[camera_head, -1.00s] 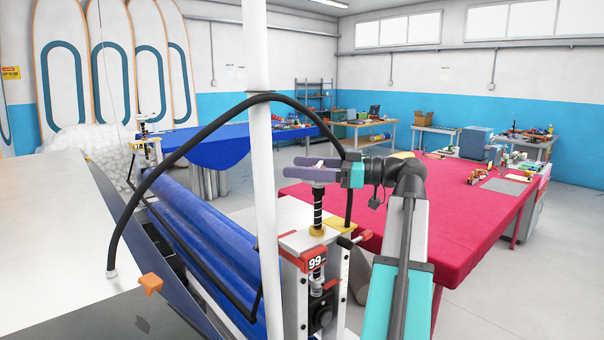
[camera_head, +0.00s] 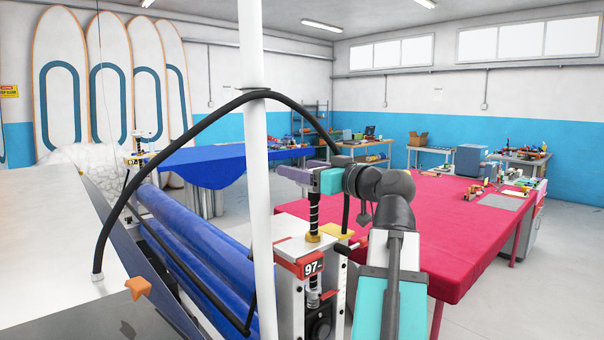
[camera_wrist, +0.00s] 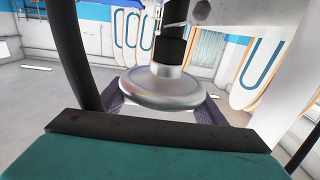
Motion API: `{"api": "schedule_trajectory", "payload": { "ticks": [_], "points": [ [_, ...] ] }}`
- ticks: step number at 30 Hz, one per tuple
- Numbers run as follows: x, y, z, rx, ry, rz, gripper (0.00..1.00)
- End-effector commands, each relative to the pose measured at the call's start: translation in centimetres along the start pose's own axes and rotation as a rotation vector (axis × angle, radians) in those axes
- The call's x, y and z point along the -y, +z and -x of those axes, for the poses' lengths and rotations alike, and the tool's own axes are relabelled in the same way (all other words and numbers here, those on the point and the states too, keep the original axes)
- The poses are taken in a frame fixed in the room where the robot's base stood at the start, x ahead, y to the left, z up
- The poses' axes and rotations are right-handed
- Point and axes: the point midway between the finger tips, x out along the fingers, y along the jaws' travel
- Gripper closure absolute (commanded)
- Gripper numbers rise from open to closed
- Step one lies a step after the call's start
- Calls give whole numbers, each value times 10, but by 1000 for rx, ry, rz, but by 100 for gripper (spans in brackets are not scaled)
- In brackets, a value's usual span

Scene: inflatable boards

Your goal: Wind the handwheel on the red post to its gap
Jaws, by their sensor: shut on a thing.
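The red post (camera_head: 312,267) stands near the middle of the head view, with a red plate reading 97 on its front. A black threaded screw (camera_head: 314,212) rises upright from a brass collar on its top. My gripper (camera_head: 305,174) is at the top of the screw, its purple fingers level. They hide the handwheel there in the head view. In the wrist view the silver round handwheel (camera_wrist: 160,92) sits between the two purple fingers (camera_wrist: 208,108), and my gripper is shut on it.
A black hose (camera_head: 180,150) arches over the blue rollers (camera_head: 195,235) beside the post. A white pole (camera_head: 257,130) stands in front of it. The red-covered table (camera_head: 440,240) lies close on the right.

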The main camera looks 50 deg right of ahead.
Motion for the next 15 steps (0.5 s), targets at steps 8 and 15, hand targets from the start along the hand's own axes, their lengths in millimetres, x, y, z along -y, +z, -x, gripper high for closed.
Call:
{"api": "schedule_trajectory", "payload": {
  "ticks": [8,15],
  "points": [
    [-1,-6,0,-11,19,0,57],
    [-2,-6,0,-11,19,0,29]
  ]
}}
